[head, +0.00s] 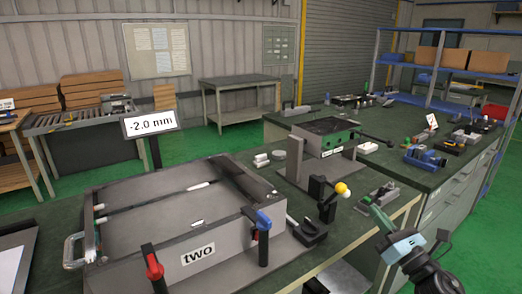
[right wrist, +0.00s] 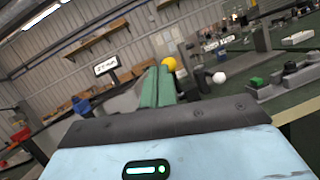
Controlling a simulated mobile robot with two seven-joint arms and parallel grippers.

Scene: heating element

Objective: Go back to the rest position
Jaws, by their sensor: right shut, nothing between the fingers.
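My right gripper (head: 371,207) is at the lower right of the head view, beside the bench edge. Its green fingers are shut and empty. They also show in the right wrist view (right wrist: 157,84), pressed together and pointing away over the bench. A lever with a yellow ball (head: 342,188) stands to the left of the fingers in the head view, apart from them; the yellow ball also shows in the right wrist view (right wrist: 169,63). My left gripper is not in view.
A grey fixture box (head: 170,250) labelled "two" fills the front bench, with a red-handled clamp (head: 153,265) and a blue-handled clamp (head: 263,222). A sign (head: 151,124) reads -2.0 mm. Green floor is clear at right.

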